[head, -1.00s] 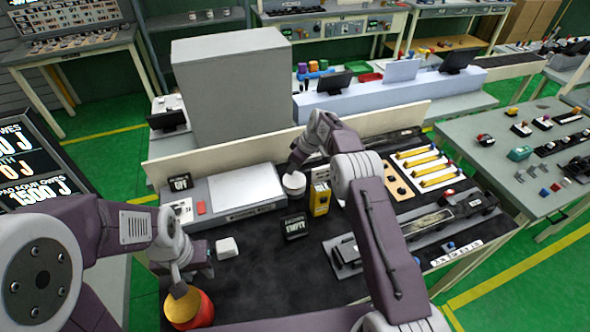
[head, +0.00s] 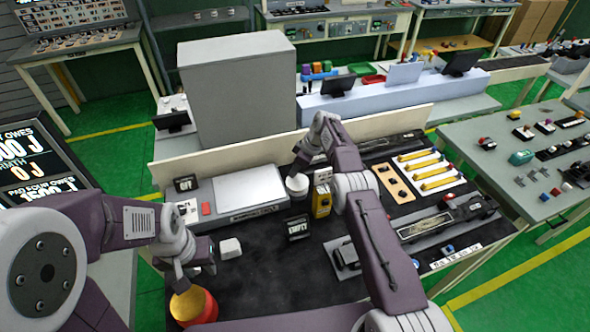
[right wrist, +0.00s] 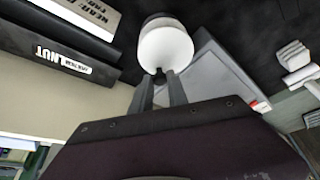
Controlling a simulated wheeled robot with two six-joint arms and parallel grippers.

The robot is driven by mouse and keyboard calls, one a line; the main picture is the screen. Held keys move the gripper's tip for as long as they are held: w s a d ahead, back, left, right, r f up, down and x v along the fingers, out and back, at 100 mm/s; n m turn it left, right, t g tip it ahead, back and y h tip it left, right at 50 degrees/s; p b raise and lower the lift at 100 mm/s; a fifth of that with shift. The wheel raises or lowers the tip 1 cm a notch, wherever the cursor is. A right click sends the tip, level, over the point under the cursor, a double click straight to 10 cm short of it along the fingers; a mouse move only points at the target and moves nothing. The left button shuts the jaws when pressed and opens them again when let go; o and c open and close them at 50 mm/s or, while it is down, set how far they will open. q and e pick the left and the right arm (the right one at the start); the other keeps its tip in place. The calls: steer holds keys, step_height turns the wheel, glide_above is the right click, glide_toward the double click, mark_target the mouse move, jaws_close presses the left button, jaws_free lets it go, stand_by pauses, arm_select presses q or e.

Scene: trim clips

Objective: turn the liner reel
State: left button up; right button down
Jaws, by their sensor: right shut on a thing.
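A white round reel (head: 297,184), which I take for the liner reel, stands at the back middle of the dark bench top. My right gripper (head: 299,170) reaches down to it from above. In the right wrist view the white reel (right wrist: 165,47) sits at the tips of the right gripper's two fingers (right wrist: 160,82), which are shut on it. My left gripper (head: 186,272) hangs at the front left, just above a red and yellow round object (head: 193,305). Its fingers are too small and covered to tell whether they are open.
A yellow box (head: 321,200) stands just right of the reel, and a black sign (head: 297,228) in front. A grey machine with a pale plate (head: 248,187) is to the left. A small white block (head: 230,248) lies near my left gripper. Yellow bars (head: 430,170) lie at right.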

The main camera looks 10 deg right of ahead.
mark_target(303, 181)
steer(key=c, duration=1.3)
jaws_free()
steer(key=shift+a, duration=0.1)
steer(key=shift+r, duration=0.5)
steer(key=b+v, duration=0.1)
steer(key=v, duration=0.7)
steer(key=shift+s, duration=0.25)
